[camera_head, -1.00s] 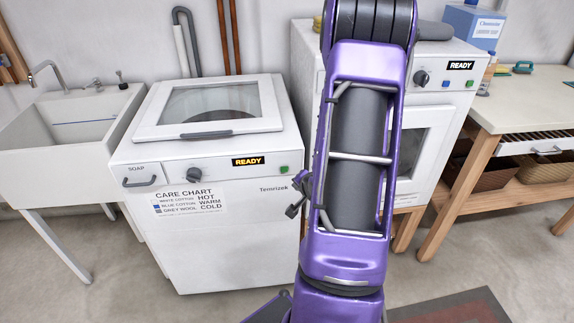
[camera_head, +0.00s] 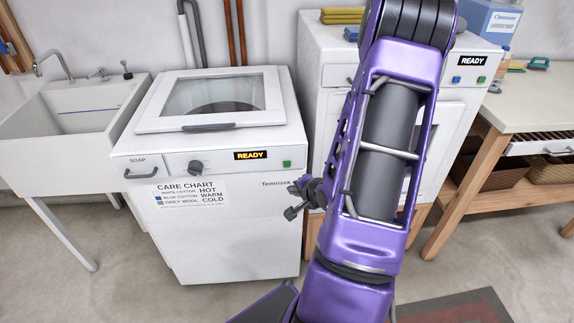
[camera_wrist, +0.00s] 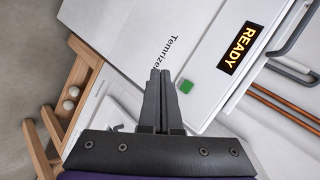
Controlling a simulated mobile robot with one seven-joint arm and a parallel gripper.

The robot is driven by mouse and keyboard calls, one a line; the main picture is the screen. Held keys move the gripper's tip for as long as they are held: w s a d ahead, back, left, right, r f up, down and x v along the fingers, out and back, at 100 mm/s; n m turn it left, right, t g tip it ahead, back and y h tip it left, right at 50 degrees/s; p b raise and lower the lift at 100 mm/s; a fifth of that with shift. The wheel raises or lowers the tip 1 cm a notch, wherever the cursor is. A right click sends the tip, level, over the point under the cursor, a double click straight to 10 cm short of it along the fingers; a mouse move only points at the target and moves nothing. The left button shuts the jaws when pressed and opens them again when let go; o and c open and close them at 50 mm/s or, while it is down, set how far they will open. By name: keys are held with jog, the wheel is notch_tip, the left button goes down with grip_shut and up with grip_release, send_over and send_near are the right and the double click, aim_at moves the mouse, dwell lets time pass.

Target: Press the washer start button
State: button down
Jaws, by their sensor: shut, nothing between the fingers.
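The white washer (camera_head: 235,235) is a top-loading machine left of my arm in the head view, with its glass lid shut. Its green start button (camera_head: 287,164) is at the right end of the front panel, beside a display (camera_head: 250,155) reading READY. In the wrist view the green button (camera_wrist: 186,86) shows just right of my fingertips. My gripper (camera_wrist: 160,73) is shut and empty, with the fingertips appearing close to the button; I cannot tell the gap. In the head view my gripper (camera_head: 290,214) is small, partly hidden by my arm, below and right of the button.
A second white machine (camera_head: 313,100), also reading READY, stands to the right behind my arm. A sink (camera_head: 65,150) is at left. A wooden table (camera_head: 535,105) is at right. A dial (camera_head: 195,167) and soap drawer handle (camera_head: 140,175) are on the washer panel.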

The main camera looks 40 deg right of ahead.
jog(key=shift+w+d+p, duration=0.15)
jog(key=shift+w+d, duration=0.5)
jog(key=shift+w, duration=0.45)
jog(key=shift+w+d+p, duration=0.15)
jog(key=shift+w+d, duration=0.55)
jog(key=shift+w, duration=0.4)
jog(key=shift+w+d+p, duration=0.15)
jog(key=shift+w+d, duration=0.5)
jog(key=shift+w, duration=0.45)
jog(key=shift+w+d, duration=0.1)
jog(key=shift+w, duration=0.05)
jog(key=shift+w+d, duration=0.1)
jog(key=shift+w, duration=0.1)
jog(key=shift+w+d+p, duration=0.25)
jog(key=shift+w+p, duration=0.1)
jog(key=shift+p, duration=0.1)
jog(key=shift+s, duration=0.1)
jog(key=shift+s+a, duration=0.45)
jog(key=shift+s, duration=0.2)
jog(key=shift+s+a, duration=0.45)
jog(key=shift+s, duration=0.25)
jog(key=shift+s+a, duration=0.4)
jog(key=shift+s, duration=0.3)
jog(key=shift+s+a, duration=0.45)
jog(key=shift+s, duration=0.25)
